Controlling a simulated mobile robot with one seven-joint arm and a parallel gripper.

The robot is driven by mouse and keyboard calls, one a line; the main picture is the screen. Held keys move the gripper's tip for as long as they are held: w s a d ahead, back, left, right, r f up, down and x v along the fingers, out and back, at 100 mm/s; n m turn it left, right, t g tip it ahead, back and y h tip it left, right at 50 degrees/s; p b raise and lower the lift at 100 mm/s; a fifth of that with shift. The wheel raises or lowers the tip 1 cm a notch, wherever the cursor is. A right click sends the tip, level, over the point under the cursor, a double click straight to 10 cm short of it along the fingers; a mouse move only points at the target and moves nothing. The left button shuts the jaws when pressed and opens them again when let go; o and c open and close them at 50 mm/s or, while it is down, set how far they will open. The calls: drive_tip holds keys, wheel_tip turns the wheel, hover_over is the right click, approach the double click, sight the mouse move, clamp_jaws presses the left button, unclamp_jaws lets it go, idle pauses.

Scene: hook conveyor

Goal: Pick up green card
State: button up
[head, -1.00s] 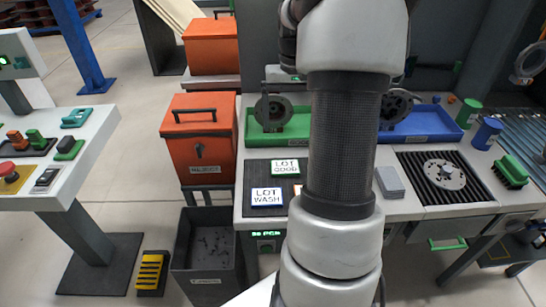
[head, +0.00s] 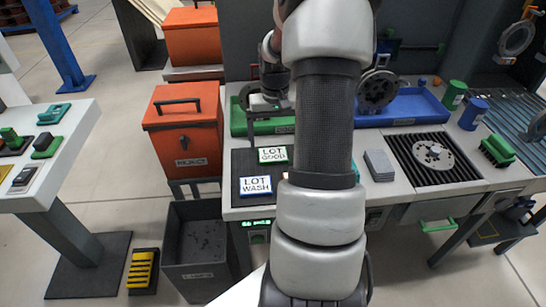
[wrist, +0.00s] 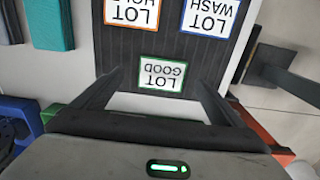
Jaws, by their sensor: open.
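The green card (head: 272,155), green-bordered and reading LOT GOOD, lies flat on a dark mat (head: 243,165) at the left of the workbench. It also shows upside down in the wrist view (wrist: 161,74). A blue-bordered LOT WASH card (head: 256,187) lies in front of it. An orange-bordered LOT HOLD card (wrist: 132,12) shows at the top of the wrist view; my arm hides most of it in the head view. My gripper (wrist: 160,80) is open and empty, its fingers on either side of the green card in the picture. The height above the card is unclear.
A green tray (head: 238,118) and a blue tray (head: 425,104) stand behind the mat. A grey stack (head: 379,165) and a slotted tray with a metal disc (head: 433,154) lie to the right. An orange REJECT bin (head: 186,138) stands left of the bench.

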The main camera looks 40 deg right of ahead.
drive_tip(key=f, duration=0.4)
drive_tip(key=shift+w+f+b, duration=0.3)
drive_tip(key=shift+f+b, duration=0.05)
drive_tip(key=shift+b, duration=0.05)
drive_tip(key=c, duration=1.1)
wheel_tip(320, 180, up, 10)
drive_tip(key=p, duration=0.2)
drive_tip(key=shift+c, duration=0.2)
wheel_tip(320, 180, up, 4)
drive_tip(key=p, duration=0.3)
hover_over(273, 155)
drive_tip(key=shift+r, duration=0.1)
